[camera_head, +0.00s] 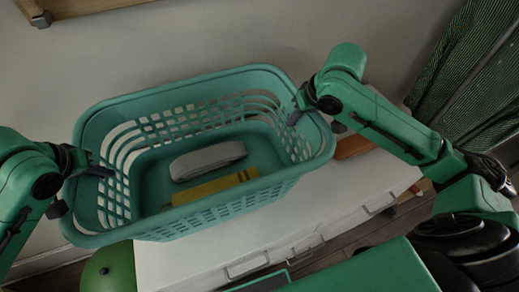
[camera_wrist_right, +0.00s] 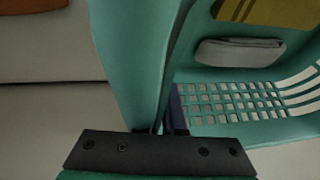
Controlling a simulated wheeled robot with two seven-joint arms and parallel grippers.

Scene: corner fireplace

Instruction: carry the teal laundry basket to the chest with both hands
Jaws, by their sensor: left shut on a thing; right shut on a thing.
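The teal laundry basket (camera_head: 215,207) is in the middle of the head view, above the white chest (camera_head: 340,195). Inside it lie a grey rolled cloth (camera_head: 208,160) and a yellow cloth (camera_head: 215,187). My left gripper (camera_head: 98,171) is shut on the basket's left rim. My right gripper (camera_head: 298,112) is shut on its right rim. The right wrist view shows the basket's wall (camera_wrist_right: 132,60) between the fingers of that gripper (camera_wrist_right: 160,133). Whether the basket's underside touches the chest top cannot be told.
A green round object (camera_head: 108,270) is at the lower left, beside the chest. An orange-brown item (camera_head: 353,146) lies on the chest, right of the basket. A dark green striped curtain (camera_head: 470,70) hangs at the right. A wooden frame (camera_head: 85,8) is at the top left.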

